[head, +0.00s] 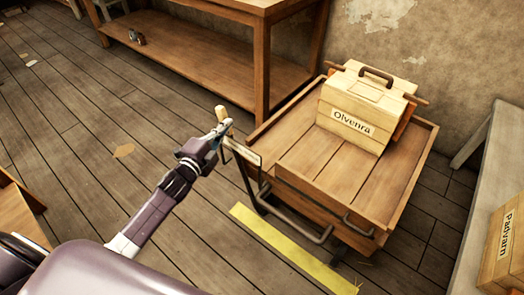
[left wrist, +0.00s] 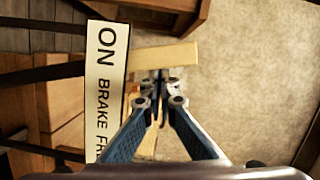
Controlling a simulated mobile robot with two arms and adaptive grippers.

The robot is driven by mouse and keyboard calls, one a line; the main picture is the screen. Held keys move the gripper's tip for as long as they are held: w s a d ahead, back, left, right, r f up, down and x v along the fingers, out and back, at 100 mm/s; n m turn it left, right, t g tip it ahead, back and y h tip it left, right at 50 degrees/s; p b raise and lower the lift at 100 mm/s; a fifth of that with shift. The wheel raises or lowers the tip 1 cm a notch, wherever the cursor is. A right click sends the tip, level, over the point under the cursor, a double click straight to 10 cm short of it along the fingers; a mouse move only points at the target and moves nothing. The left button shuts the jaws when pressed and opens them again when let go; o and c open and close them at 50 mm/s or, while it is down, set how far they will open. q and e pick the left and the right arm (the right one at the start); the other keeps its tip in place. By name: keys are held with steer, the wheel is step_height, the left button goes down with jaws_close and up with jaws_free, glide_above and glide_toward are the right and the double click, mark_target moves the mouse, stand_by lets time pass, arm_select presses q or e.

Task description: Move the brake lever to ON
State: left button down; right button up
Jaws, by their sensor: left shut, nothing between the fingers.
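The brake lever's pale wooden grip (head: 221,113) stands up at the cart's left corner in the head view. In the left wrist view the pale grip (left wrist: 168,55) lies across the picture beside the ON end of the label plate. The plate (left wrist: 105,95) reads ON, BRAKE and a cut-off FR; in the head view its edge-on face (head: 245,154) is unreadable. My left gripper (head: 224,126) is shut and empty, its fingertips (left wrist: 158,84) close by the grip. I cannot tell whether they touch it. My right gripper is not in view.
The wooden cart (head: 300,192) carries a crate marked Olvenra (head: 352,122). A yellow floor strip (head: 285,250) runs along its front. A workbench (head: 262,70) stands behind, and a grey table (head: 485,165) with a Padvarn box (head: 503,245) stands right. Floor at left is mostly clear.

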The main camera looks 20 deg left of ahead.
arm_select(q)
steer(key=shift+w+a, duration=0.15)
steer(key=shift+a, duration=0.3)
steer(key=shift+a+r, duration=0.1)
steer(key=shift+a, duration=0.1)
steer(key=s, duration=1.2)
steer(key=shift+r, duration=0.2)
steer(key=shift+a, duration=0.1)
